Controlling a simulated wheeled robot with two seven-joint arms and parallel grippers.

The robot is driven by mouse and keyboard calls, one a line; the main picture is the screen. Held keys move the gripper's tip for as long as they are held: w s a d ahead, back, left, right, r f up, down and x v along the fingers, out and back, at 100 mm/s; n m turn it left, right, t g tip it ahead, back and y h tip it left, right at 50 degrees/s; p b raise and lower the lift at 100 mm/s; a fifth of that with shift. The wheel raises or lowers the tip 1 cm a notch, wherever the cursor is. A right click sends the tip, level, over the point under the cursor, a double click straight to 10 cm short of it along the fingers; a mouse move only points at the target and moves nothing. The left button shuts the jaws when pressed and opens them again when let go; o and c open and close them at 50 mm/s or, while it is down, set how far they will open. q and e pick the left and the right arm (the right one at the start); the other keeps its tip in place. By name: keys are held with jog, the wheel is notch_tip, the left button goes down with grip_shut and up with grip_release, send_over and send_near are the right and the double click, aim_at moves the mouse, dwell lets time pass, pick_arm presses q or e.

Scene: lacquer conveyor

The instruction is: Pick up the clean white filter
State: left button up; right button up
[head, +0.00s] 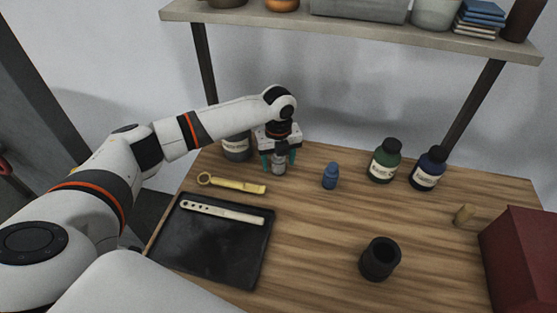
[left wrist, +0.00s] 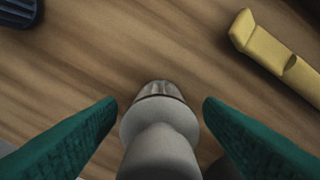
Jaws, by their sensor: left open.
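The white filter is a small pale, rounded piece with a ribbed grey end, standing on the table at the back left (head: 279,168). In the left wrist view the filter (left wrist: 160,130) lies between the two green fingers. My left gripper (head: 278,160) is open and points down around the filter, with a finger on each side. In the left wrist view gaps show between the filter and both fingers of the gripper (left wrist: 160,108). Whether the filter is clean cannot be told. My right gripper is not in view.
A yellow wrench-like tool (head: 232,184) lies in front of the gripper, near a black tray (head: 205,250) holding a pale bar (head: 222,212). A blue bottle (head: 330,176) stands to the right. A grey jar (head: 237,147) stands close on the left. A black cup (head: 380,259) stands at front right.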

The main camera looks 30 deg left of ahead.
pick_arm(q)
jog(key=shift+f, duration=0.1)
jog(key=shift+c, duration=0.3)
jog(key=c, duration=1)
